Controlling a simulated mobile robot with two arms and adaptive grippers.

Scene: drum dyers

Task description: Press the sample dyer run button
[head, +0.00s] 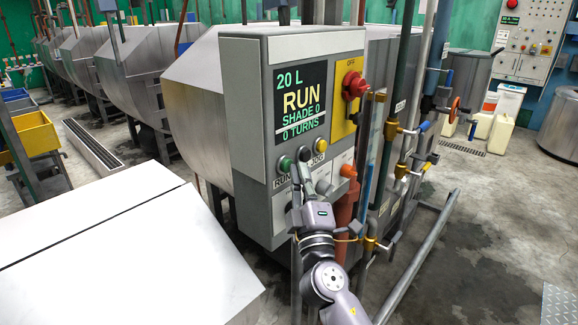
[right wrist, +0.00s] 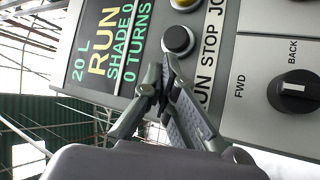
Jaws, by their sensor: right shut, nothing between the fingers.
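The sample dyer's grey control panel (head: 252,200) has a screen (head: 300,98) reading "20 L RUN SHADE 0 0 TURNS". Below the screen is a row of buttons: the green run button (head: 285,164), a black stop button (head: 304,153) and a yellow jog button (head: 320,146). My right gripper (head: 303,167) is shut and empty, its tips right at the panel beside the run button. In the right wrist view the fingertips (right wrist: 166,78) cover the run button's place, below the black stop button (right wrist: 178,40). Contact cannot be told. My left gripper is out of view.
A red rotary switch (head: 354,85) on a yellow plate marked OFF is at the panel's upper right. A black FWD/BACK knob (right wrist: 293,92) is beside the buttons. Pipes with valves (head: 395,130) stand to the right. A pale metal box (head: 110,240) fills the lower left.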

